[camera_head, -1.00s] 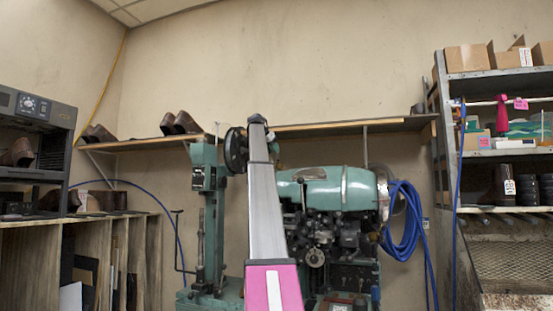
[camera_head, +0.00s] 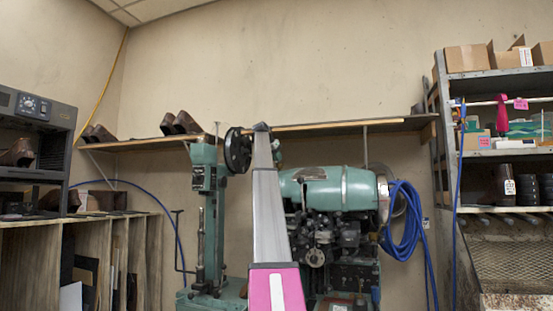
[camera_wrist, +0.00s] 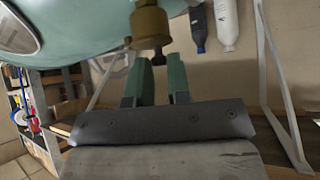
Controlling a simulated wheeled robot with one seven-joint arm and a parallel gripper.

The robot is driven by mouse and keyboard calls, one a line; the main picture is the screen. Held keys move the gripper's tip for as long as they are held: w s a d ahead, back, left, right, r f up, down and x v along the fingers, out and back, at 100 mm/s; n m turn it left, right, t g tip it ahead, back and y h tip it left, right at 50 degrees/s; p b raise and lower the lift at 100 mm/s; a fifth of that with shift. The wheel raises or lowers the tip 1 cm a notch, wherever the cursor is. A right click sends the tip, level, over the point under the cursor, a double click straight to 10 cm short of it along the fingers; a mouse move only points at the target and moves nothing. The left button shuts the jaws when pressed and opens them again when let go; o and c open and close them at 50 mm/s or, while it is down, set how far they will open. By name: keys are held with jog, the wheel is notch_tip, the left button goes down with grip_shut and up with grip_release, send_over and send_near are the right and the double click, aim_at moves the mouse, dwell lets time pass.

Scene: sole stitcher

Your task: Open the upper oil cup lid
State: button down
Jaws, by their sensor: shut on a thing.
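In the wrist view, the brass oil cup (camera_wrist: 151,24) is joined to the rounded teal body (camera_wrist: 75,30) of the machine at the top of the picture. A small dark part, seemingly its lid (camera_wrist: 158,59), reaches from the cup toward the fingers. My gripper (camera_wrist: 160,78) has its two green fingers on either side of this part, with a narrow gap between them. It is shut on that part; the exact contact is hard to see. In the head view, the teal machine (camera_head: 320,190) stands behind my arm, and the cup and gripper are hidden.
A teal post machine (camera_head: 209,220) with a black handwheel stands left of my arm. A blue hose coil (camera_head: 403,225) hangs at the machine's right. A wall shelf (camera_head: 340,127) runs behind. A metal rack (camera_head: 500,75) with boxes stands at the right.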

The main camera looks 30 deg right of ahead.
jog(key=s+m+t+y, duration=0.1)
jog(key=d+r+m+t+y, duration=0.1)
jog(key=t, duration=0.1)
jog(key=shift+s+d+y, duration=0.15)
jog(key=shift+s+y, duration=0.2)
jog(key=shift+y, duration=0.05)
jog(key=t+y, duration=0.1)
jog(key=s+d+m+t+y, duration=0.1)
jog(key=t, duration=0.1)
jog(key=shift+s+d+r+m, duration=0.1)
jog(key=shift+s+d+m, duration=0.05)
jog(key=shift+s+m, duration=0.15)
jog(key=s+m+t+y, duration=0.1)
jog(key=t, duration=0.1)
jog(key=d+f+m+t+y, duration=0.1)
jog(key=t, duration=0.1)
jog(key=shift+s+d, duration=0.2)
jog(key=shift+s, duration=0.15)
jog(key=shift+s+d+f+m+t+y, duration=0.15)
jog(key=shift+m+t+y, duration=0.1)
jog(key=shift+m+t, duration=0.2)
jog(key=shift+s+d+f+m+t+y, duration=0.15)
jog(key=shift+m+t+y, duration=0.1)
jog(key=shift+m+t, duration=0.15)
jog(key=shift+s+d+f+m+t+y, duration=0.1)
jog(key=shift+d+f+m+t+y, duration=0.1)
jog(key=shift+m+t, duration=0.3)
jog(key=shift+s+d+f+m+t+y, duration=0.1)
jog(key=shift+f+m+t, duration=0.15)
jog(key=shift+t, duration=0.4)
